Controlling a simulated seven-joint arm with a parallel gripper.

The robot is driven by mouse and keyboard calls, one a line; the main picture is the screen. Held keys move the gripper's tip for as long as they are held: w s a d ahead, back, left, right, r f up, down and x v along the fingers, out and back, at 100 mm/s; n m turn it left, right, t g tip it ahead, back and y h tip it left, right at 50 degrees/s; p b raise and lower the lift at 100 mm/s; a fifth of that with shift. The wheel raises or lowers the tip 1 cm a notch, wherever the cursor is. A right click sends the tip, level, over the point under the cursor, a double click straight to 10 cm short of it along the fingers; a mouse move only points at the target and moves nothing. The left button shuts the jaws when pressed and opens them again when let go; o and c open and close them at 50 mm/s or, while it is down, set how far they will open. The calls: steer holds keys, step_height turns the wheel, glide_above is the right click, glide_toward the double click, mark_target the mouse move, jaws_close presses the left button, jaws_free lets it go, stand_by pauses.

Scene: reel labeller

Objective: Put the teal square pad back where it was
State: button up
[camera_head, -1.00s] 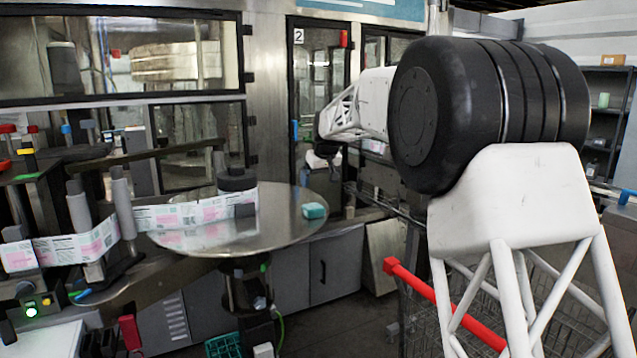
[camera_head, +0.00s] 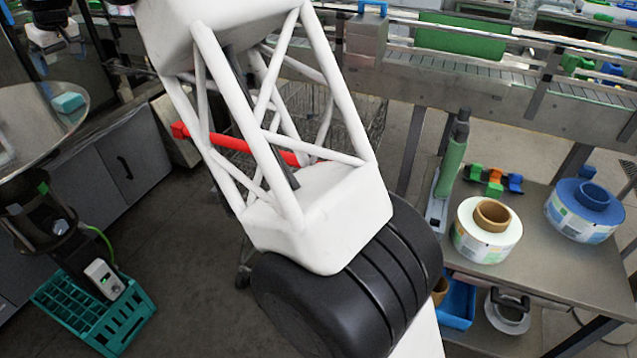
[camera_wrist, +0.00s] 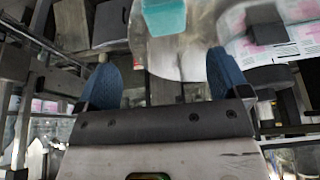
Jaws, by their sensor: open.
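The teal square pad (camera_head: 68,102) lies on the round metal turntable (camera_head: 28,128), near its right-hand edge in the head view. In the wrist view the teal pad (camera_wrist: 163,15) shows at the top, partly cut off by the frame edge. My gripper (camera_wrist: 163,72) is open, with its two blue fingers spread apart and nothing between them. The pad lies beyond the fingertips, apart from them. The turntable's shiny surface (camera_wrist: 180,60) shows between the fingers.
A teal crate (camera_head: 95,310) stands on the floor below the turntable. At right, a metal table (camera_head: 560,255) bears a white label reel (camera_head: 487,230) and a blue reel (camera_head: 583,208). A conveyor (camera_head: 480,85) runs behind. A red bar (camera_head: 240,145) shows behind my arm.

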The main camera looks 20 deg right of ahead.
steer(key=s+d+r+m+h, duration=0.1)
steer(key=s+d+r+m, duration=0.1)
steer(key=s+d, duration=1.15)
steer(key=s+d+r+m+h, duration=0.1)
steer(key=s+d+r+m, duration=0.1)
steer(key=s+d, duration=1.2)
steer(key=s+d+f+m, duration=0.1)
steer(key=s+d+f, duration=0.4)
steer(key=s, duration=0.6)
steer(key=s+d+f+m, duration=0.2)
steer(key=s+d+f, duration=0.3)
steer(key=s+d, duration=0.3)
steer(key=s+d+f+m+h, duration=0.1)
steer(key=s+d+f, duration=0.4)
steer(key=s, duration=0.8)
steer(key=shift+s+d+m+g, duration=0.3)
steer(key=shift+s+d+m, duration=0.15)
steer(key=shift+d, duration=0.75)
steer(key=shift+w, duration=0.1)
